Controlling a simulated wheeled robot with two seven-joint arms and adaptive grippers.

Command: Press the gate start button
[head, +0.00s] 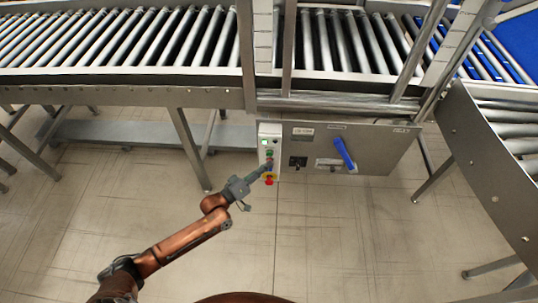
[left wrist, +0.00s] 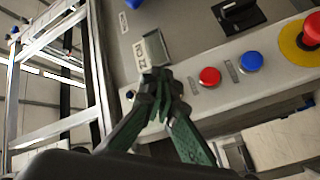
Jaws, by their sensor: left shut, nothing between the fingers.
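A pale control box (head: 263,132) hangs on the front of the conveyor frame, with a column of buttons. A green button (head: 269,153) shows above my gripper in the head view. In the left wrist view a red button (left wrist: 210,77), a blue button (left wrist: 250,62) and a red mushroom button (left wrist: 312,28) on a yellow ring sit in a row. My left gripper (left wrist: 163,84) is shut and empty, its tips over the panel to the left of the red button. Its fingers hide that part of the row; contact cannot be told. The green button is not visible there. My right gripper is out of view.
A grey panel (head: 376,146) with a blue handle (head: 344,153) and a black switch (head: 298,162) is right of the box. Roller conveyors (head: 120,38) run above, and another (head: 500,130) stands at the right. The floor (head: 330,235) below is clear.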

